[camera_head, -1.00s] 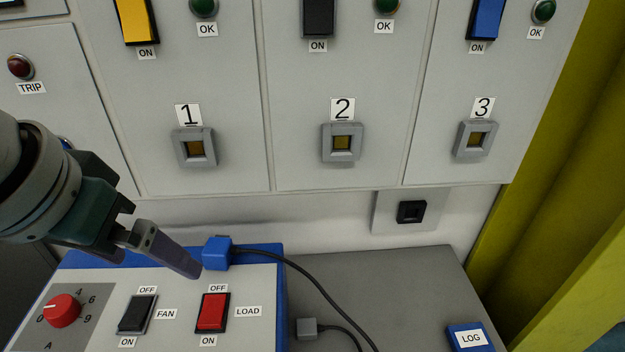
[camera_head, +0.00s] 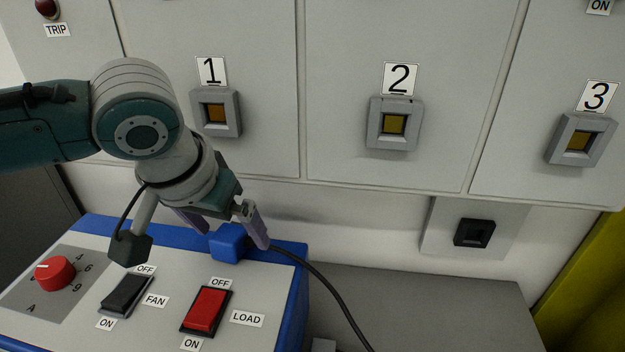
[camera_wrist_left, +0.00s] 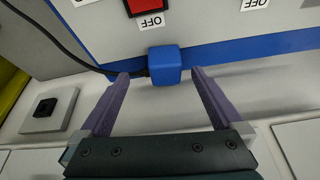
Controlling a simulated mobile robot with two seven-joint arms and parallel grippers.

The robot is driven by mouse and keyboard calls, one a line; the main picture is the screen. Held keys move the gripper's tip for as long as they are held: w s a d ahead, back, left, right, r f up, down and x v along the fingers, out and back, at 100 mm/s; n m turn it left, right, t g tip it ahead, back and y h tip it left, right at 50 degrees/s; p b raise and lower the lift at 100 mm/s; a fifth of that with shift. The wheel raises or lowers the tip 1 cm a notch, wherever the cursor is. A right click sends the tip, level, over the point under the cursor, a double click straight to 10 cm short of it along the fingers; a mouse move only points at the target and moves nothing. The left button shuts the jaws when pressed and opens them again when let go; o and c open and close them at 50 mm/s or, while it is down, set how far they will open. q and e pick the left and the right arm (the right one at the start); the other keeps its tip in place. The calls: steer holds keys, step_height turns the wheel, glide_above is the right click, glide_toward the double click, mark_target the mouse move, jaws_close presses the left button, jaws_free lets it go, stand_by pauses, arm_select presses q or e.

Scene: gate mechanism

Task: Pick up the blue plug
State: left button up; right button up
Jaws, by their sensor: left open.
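The blue plug (camera_head: 228,243) sits at the back edge of the grey control box, by its blue rim, with a black cable running off to the right. My left gripper (camera_head: 235,236) is open above the back of the box, its purple fingers on either side of the plug. In the left wrist view the plug (camera_wrist_left: 165,66) lies between and slightly beyond the two fingertips (camera_wrist_left: 159,75), with a gap on each side. I cannot tell whether a finger touches it. My right gripper is not in view.
The control box carries a red knob (camera_head: 54,272), a black FAN switch (camera_head: 125,294) and a red LOAD switch (camera_head: 206,311). Behind stand panels with numbered sockets 1 (camera_head: 216,112), 2 (camera_head: 394,124) and 3 (camera_head: 580,140). A black wall socket (camera_head: 474,233) is at the right. The grey bench top (camera_head: 430,305) is largely clear.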

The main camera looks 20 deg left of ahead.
arm_select(q)
steer(key=shift+w+f, duration=0.25)
steer(key=shift+f, duration=0.45)
steer(key=shift+c, duration=0.4)
steer(key=c, duration=1.3)
